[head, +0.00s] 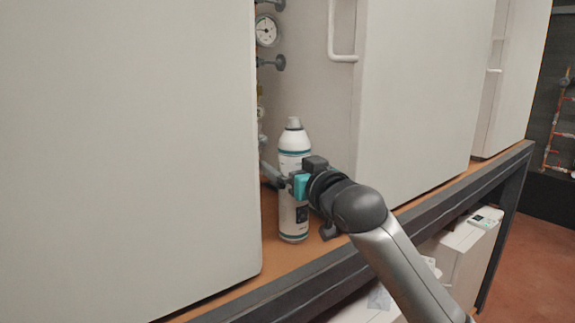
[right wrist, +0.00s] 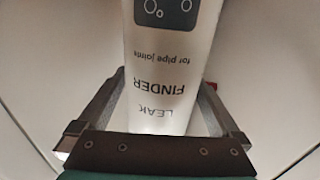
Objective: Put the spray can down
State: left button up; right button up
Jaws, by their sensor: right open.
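The spray can (head: 293,218) is white with teal bands and a grey cap. It stands upright on the orange-brown bench top, between the large pale casings. My right gripper (head: 283,179) is at the can's middle height, with its jaws open on either side of it. In the right wrist view the can (right wrist: 165,65) fills the space between the two fingers (right wrist: 160,105), its "LEAK FINDER for pipe joints" print upside down. Whether a finger still touches the can is not clear. My left gripper is not in view.
A large pale casing (head: 125,150) stands close on the left, and another (head: 420,95) with a white handle behind and right. A gauge (head: 266,30) and valves are behind the can. The bench's dark front rail (head: 410,220) runs below my arm.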

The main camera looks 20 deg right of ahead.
jog(key=shift+r, duration=0.2)
jog(key=shift+s+f, duration=0.1)
jog(key=shift+s, duration=0.15)
jog(key=s+d+b, duration=0.1)
jog(key=s+d, duration=0.1)
jog(key=s, duration=0.9)
jog(key=shift+s+d, duration=0.15)
grip_shut()
dwell(0.4)
dwell(1.2)
